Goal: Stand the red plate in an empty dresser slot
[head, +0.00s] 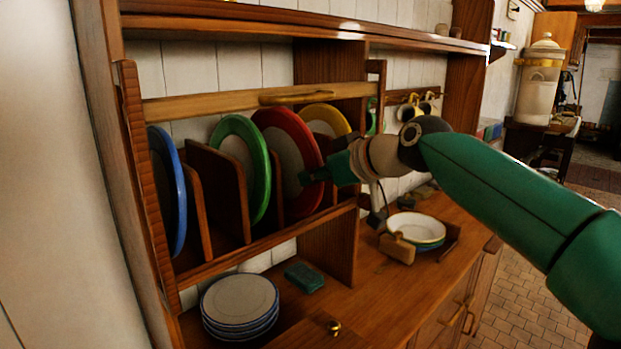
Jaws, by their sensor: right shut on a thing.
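The red plate (270,118) stands upright in the wooden dresser rack (225,262), between the green plate (262,178) and the yellow plate (335,112). My right gripper (308,178) reaches in from the right and is shut on the red plate near its right edge. The fingertips are small and partly lost against the plate. A blue plate (178,205) stands at the rack's left end. Wooden dividers (243,200) separate the slots. Whether the red plate's lower edge rests on the rack floor is hard to tell. My left gripper does not show.
Below are stacked plates (240,297), a green sponge (304,277) and a wooden holder with plates (415,228) on the counter. Mugs (408,110) hang behind my right arm.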

